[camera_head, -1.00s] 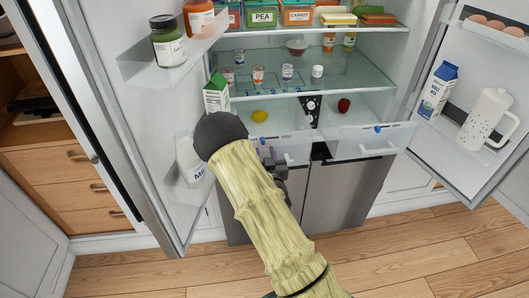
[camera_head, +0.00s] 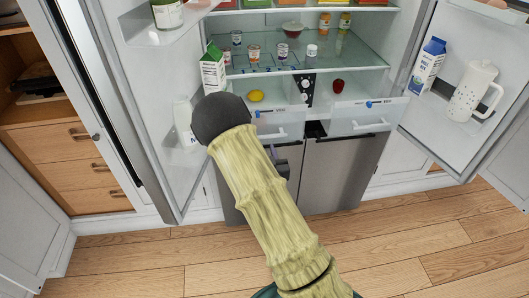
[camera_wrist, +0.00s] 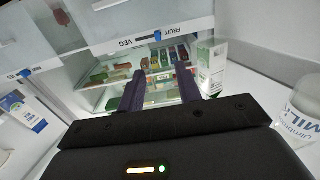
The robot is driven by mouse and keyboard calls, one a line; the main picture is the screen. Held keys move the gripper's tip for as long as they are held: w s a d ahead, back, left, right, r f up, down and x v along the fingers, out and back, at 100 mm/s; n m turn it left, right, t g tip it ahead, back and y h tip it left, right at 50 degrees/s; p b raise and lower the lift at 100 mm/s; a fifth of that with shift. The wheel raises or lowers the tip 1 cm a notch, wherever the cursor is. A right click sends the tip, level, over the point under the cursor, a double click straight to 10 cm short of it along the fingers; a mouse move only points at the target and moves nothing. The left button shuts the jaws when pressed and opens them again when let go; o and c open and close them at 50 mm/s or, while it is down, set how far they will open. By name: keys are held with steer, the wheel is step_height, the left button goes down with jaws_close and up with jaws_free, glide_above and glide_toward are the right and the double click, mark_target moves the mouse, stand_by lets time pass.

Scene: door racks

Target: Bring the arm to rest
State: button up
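My arm (camera_head: 258,190), with a dark rounded joint and a pale, ridged sleeve, stretches in front of the open fridge (camera_head: 345,175). My gripper (camera_wrist: 160,84) shows in the wrist view with its two dark fingers apart and nothing visible between them. It points towards the fridge interior, below the drawer with the VEG and FRUIT labels (camera_wrist: 150,38). In the head view the gripper is mostly hidden behind the arm; only a dark part shows beside the sleeve.
The left fridge door (camera_head: 150,110) stands open close to my arm, holding a milk bottle (camera_wrist: 302,108). A green-white carton (camera_head: 213,68) is near the dark joint. The right door (camera_head: 455,120) holds a blue carton (camera_head: 428,64) and white pitcher (camera_head: 474,90). Wooden floor (camera_head: 430,240) is clear.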

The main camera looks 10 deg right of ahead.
stand_by(0.3)
steer(key=s+r+g, duration=0.2)
steer(key=s+g, duration=0.5)
steer(key=s, duration=0.4)
steer(key=s+r+n+g+y, duration=0.1)
steer(key=s+r+g, duration=0.1)
steer(key=s+g, duration=0.6)
steer(key=s, duration=0.3)
steer(key=shift+a+r+y, duration=0.25)
steer(key=shift+a+y, duration=0.05)
steer(key=shift+s, duration=0.1)
stand_by(0.9)
stand_by(1.0)
